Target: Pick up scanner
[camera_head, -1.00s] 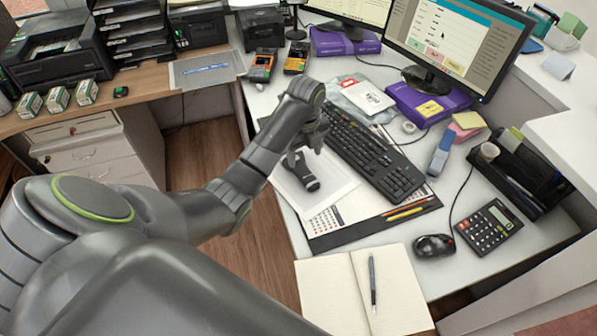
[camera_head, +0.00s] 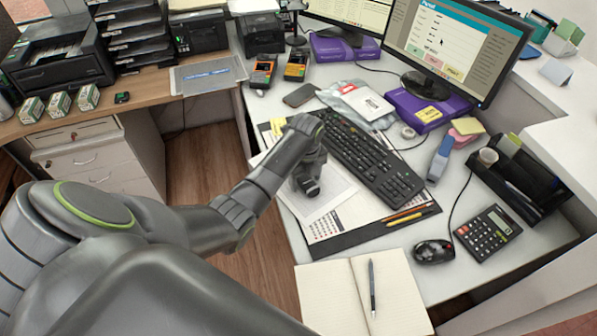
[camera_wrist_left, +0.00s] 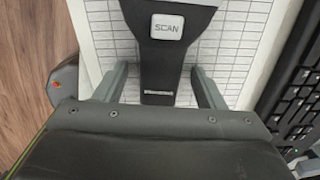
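The scanner (camera_wrist_left: 166,52) is a dark handheld device with a light SCAN button, lying on a printed sheet on the desk. In the head view only its dark end (camera_head: 311,189) shows below my left gripper (camera_head: 306,180); the arm hides the rest. In the left wrist view my left gripper (camera_wrist_left: 160,88) is open, with one finger on each side of the scanner's narrow part. A gap shows between each finger and the scanner. My right gripper is not in view.
A black keyboard (camera_head: 375,160) lies close to the right of the scanner. Pens (camera_head: 408,216), an open notebook (camera_head: 340,295), a mouse (camera_head: 433,251) and a calculator (camera_head: 487,233) are nearer the front. A phone (camera_head: 300,95) lies behind. The desk's left edge is near the arm.

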